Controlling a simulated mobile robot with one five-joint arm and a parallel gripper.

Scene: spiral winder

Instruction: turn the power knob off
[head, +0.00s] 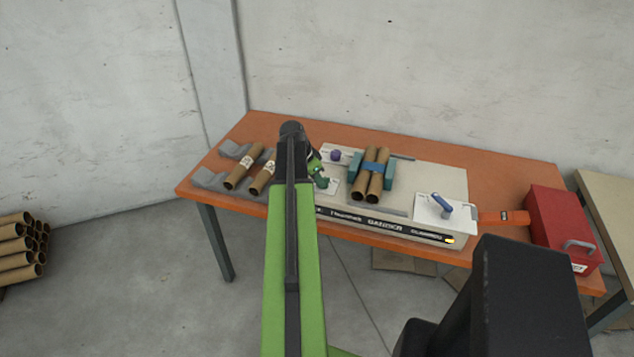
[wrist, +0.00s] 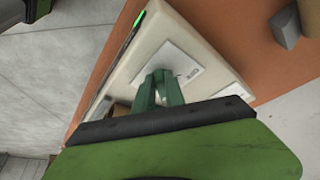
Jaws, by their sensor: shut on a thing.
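The beige winder machine (head: 432,170) lies on the orange table, with a white plate (head: 332,186) near its left end. My gripper (head: 318,172) has its green fingers down at this plate. In the wrist view the fingers (wrist: 160,88) are close together over the white plate (wrist: 178,62), which carries small dark lettering. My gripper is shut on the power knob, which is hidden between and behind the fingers. Which way the knob points cannot be seen.
A purple knob (head: 335,155) stands just behind the gripper. Brown tubes (head: 366,182) lie in a teal holder to the right. A blue lever (head: 441,206) and a red toolbox (head: 562,228) are farther right. More tubes lie on grey cradles (head: 212,180) at left.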

